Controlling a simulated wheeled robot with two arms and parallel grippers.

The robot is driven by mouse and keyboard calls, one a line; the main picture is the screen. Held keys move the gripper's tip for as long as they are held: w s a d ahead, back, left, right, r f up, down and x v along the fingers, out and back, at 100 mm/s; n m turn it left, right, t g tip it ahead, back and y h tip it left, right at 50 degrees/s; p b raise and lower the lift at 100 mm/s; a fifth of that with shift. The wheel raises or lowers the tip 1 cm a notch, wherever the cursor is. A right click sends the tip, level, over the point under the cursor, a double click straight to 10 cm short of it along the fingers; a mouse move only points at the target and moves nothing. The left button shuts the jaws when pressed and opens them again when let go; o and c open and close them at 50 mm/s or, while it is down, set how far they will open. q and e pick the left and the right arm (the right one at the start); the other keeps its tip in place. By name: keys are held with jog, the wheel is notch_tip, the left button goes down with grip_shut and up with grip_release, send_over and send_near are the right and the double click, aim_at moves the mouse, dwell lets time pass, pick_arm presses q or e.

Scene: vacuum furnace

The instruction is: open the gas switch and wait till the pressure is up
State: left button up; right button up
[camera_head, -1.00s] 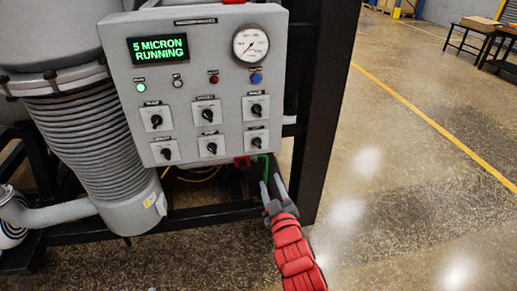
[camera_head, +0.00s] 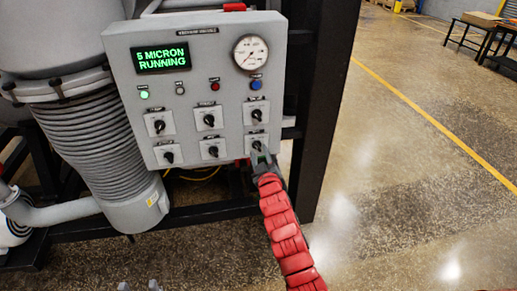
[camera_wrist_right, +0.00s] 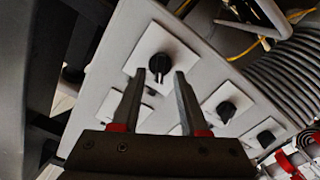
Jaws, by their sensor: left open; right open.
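The grey control panel (camera_head: 117,88) carries several black rotary switches on white plates; their labels are too small to read. My right gripper (camera_head: 261,152) is open at the bottom-right switch (camera_head: 257,144). In the right wrist view this switch's black knob (camera_wrist_right: 159,66) shows between and just beyond the open fingertips (camera_wrist_right: 160,80); I cannot tell if they touch it. The green display (camera_head: 161,58) reads "5 MICRON RUNNING". The round pressure gauge (camera_head: 251,52) is at the top right. My left gripper (camera_head: 139,286) is open, only its fingertips showing at the bottom edge.
A row of small lights and buttons, with a lit green one (camera_head: 144,95) and a blue one (camera_head: 256,85), runs above the switches. A ribbed grey pipe (camera_head: 105,150) stands left of the panel. A black frame post (camera_head: 322,120) stands right.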

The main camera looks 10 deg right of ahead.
jog(key=shift+w, duration=0.85)
grip_shut()
